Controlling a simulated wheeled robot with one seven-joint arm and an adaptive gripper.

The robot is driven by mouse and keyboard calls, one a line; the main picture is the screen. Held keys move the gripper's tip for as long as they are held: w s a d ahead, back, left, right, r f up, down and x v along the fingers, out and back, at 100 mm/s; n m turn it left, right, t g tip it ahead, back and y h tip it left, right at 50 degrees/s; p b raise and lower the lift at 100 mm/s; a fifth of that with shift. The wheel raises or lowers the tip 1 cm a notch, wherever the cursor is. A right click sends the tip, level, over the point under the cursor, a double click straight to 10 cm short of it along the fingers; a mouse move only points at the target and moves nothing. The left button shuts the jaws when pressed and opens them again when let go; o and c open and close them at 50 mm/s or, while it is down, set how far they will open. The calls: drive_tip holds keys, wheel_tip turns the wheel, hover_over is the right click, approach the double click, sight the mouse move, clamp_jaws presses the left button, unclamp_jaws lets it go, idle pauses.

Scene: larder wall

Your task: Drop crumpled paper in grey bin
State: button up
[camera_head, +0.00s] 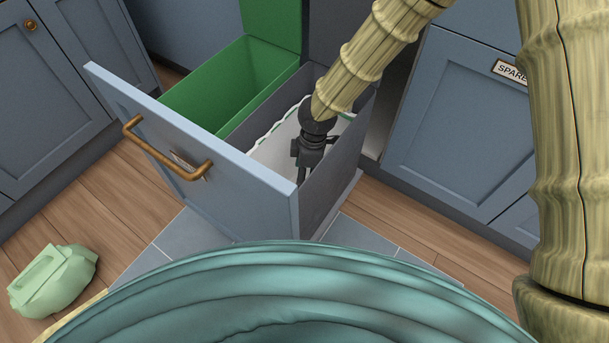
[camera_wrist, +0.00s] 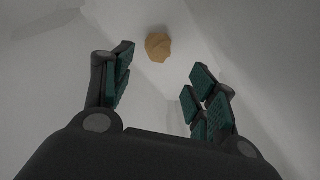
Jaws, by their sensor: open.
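The grey bin (camera_head: 331,170) stands in the pulled-out drawer, with a white liner (camera_head: 280,140) inside. My gripper (camera_head: 304,172) reaches down into the grey bin, and its fingertips are partly hidden in the head view. In the wrist view my gripper (camera_wrist: 163,90) is open with nothing between its fingers. A small tan crumpled paper (camera_wrist: 158,46) lies beyond the fingertips against the white liner, apart from them. The paper is hidden in the head view.
A green bin (camera_head: 235,80) with a raised green lid (camera_head: 272,22) stands beside the grey bin. The blue drawer front (camera_head: 200,135) has a brass handle (camera_head: 165,160). A pale green bag-like object (camera_head: 52,280) lies on the floor at left.

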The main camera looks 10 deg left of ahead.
wheel_tip(320, 180, up, 10)
drive_tip(key=d+p, duration=0.1)
drive_tip(key=p, duration=0.2)
drive_tip(key=shift+w, duration=0.2)
idle(0.3)
